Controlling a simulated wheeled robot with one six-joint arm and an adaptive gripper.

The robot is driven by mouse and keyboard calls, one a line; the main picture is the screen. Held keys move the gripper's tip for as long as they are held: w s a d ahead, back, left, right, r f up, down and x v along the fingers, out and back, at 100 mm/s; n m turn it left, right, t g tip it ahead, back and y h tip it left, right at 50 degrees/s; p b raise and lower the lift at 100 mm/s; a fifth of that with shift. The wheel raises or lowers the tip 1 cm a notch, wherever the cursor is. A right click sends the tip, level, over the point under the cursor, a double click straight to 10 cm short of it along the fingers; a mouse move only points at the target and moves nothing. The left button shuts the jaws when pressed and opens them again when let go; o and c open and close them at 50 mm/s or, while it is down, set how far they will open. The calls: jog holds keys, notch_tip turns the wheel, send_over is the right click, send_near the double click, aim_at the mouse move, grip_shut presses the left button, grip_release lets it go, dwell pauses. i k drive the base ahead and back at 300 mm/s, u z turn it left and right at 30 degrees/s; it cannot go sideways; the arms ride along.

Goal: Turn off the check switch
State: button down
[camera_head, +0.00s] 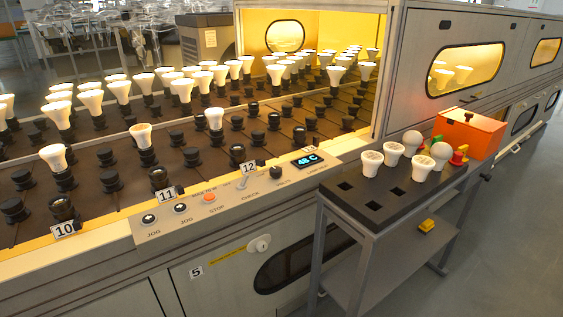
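The check switch (241,181) is a small pale metal toggle lever on the sloped control panel (228,221) at the front edge of the machine. The word CHECK is printed below it and a small OFF label is to its upper left. The lever's tip points upward in the picture. It is too small to tell surely which position it is in. My gripper is not in view, and nothing is seen touching the switch.
Beside the switch are an orange STOP button (209,198), two JOG buttons, a VOLTS knob (275,173) and a lit display (307,159). Bulbs and sockets fill the conveyor behind. A cart (349,206) with bulbs and an orange box (469,134) stands at right.

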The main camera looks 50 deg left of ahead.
aim_at(245, 178)
jog(key=u, duration=0.35)
jog(key=i, duration=0.65)
jog(key=u, duration=0.85)
jog(key=i, duration=0.3)
jog(key=u, duration=0.4)
